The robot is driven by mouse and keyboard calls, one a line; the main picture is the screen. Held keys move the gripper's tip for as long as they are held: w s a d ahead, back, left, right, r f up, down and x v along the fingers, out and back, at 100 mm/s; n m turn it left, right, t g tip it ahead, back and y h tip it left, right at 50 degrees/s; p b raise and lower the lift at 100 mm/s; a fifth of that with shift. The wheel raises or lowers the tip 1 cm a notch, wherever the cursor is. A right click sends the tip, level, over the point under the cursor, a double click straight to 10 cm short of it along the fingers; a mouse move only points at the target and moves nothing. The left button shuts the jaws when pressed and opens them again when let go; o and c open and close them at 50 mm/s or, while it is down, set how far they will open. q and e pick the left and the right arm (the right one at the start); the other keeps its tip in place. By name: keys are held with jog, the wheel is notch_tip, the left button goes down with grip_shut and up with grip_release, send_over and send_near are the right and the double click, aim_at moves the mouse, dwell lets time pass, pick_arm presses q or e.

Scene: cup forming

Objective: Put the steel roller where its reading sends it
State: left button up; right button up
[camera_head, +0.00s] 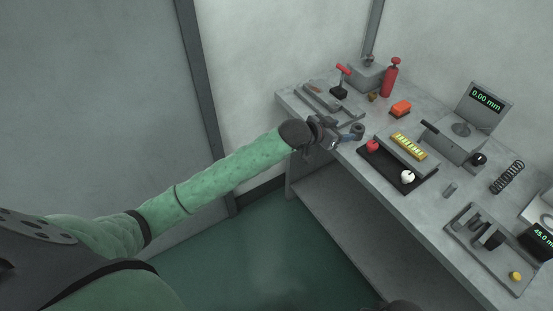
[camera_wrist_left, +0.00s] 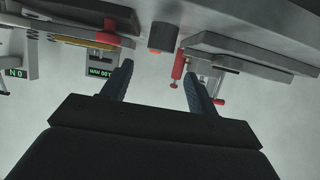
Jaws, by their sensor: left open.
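A small grey metal cylinder (camera_head: 450,190), which looks like the steel roller, stands on the bench right of the black tray in the head view. I cannot make it out in the left wrist view. My left gripper (camera_head: 350,134) is at the bench's near edge, left of the tray and well apart from the cylinder. Its fingers (camera_wrist_left: 157,69) are spread with nothing between them. A display (camera_head: 487,98) reads 0.00 mm on a stand at the back of the bench. Another display (camera_head: 542,237) at the right edge reads about 45.0. My right gripper does not show clearly.
The black tray (camera_head: 376,180) holds a red and a white round piece. Behind it is a yellow strip (camera_head: 409,146).

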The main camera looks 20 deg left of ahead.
pick_arm(q)
jog(key=s+f+n+g+y, duration=0.1)
jog(key=s+f+g+y, duration=0.1)
jog(key=s+f, duration=0.7)
jog(key=s+a+f+n+g+y, duration=0.1)
jog(key=s+a+f+g, duration=0.1)
jog(key=s, duration=1)
jog(key=s+a+f+n+g+y, duration=0.1)
jog(key=s+a+f+g+y, duration=0.1)
jog(key=s, duration=1)
jog(key=s+a+f+n+g+y, duration=0.1)
jog(key=s+a+f, duration=0.4)
jog(key=s, duration=0.6)
jog(key=shift+s+a+f+n+g+y, duration=0.35)
jog(key=shift+f+n+g, duration=0.25)
jog(key=shift+f+g, duration=0.5)
jog(key=shift+d+r, duration=0.1)
jog(key=shift+r, duration=0.05)
